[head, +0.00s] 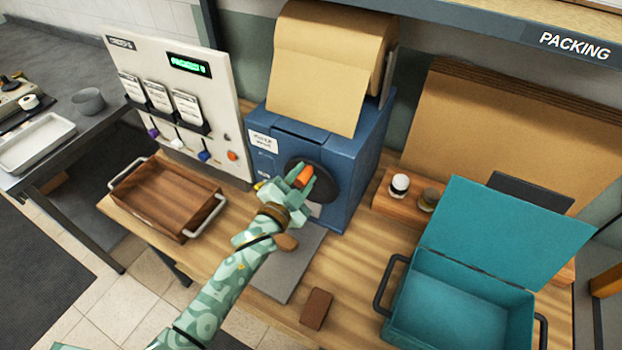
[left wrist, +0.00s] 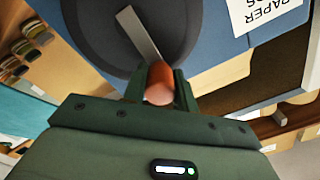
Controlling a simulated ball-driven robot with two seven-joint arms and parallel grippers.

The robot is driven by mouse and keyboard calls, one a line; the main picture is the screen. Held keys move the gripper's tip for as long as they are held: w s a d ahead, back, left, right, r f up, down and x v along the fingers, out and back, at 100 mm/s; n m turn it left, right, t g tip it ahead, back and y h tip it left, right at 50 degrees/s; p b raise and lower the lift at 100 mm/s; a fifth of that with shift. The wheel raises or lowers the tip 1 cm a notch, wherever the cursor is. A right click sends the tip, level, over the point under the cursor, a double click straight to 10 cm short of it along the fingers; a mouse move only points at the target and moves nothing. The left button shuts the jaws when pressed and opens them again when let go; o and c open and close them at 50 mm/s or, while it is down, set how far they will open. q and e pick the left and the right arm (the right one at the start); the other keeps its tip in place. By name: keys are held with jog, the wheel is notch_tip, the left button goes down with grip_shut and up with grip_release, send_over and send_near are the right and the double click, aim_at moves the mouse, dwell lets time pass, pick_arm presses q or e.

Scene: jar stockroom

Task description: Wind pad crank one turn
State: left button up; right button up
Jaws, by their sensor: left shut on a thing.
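The blue paper pad machine (head: 290,140) stands on the wooden bench with brown paper over its top. Its crank has a dark round disc (head: 328,182), a grey arm (left wrist: 138,34) and an orange handle (head: 303,176). The disc also shows in the left wrist view (left wrist: 100,35). My left gripper (head: 302,182) is shut on the orange handle, which shows between the fingers in the left wrist view (left wrist: 160,84). The crank arm runs from the disc to the handle. My right gripper is not in view.
A wooden tray with handles (head: 165,196) stands left of the machine. An open teal box (head: 463,300) stands on the right. A grey mat (head: 292,268) and a brown block (head: 316,308) lie in front. A control panel (head: 180,95) stands behind the tray.

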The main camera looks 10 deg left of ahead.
pick_arm(q)
jog(key=o, duration=1)
jog(key=shift+d, duration=0.1)
jog(key=shift+s+a+p, duration=0.25)
jog(key=shift+s+p, duration=0.05)
jog(key=shift+s, duration=0.15)
jog(key=p+v, duration=0.3)
jog(key=v, duration=0.5)
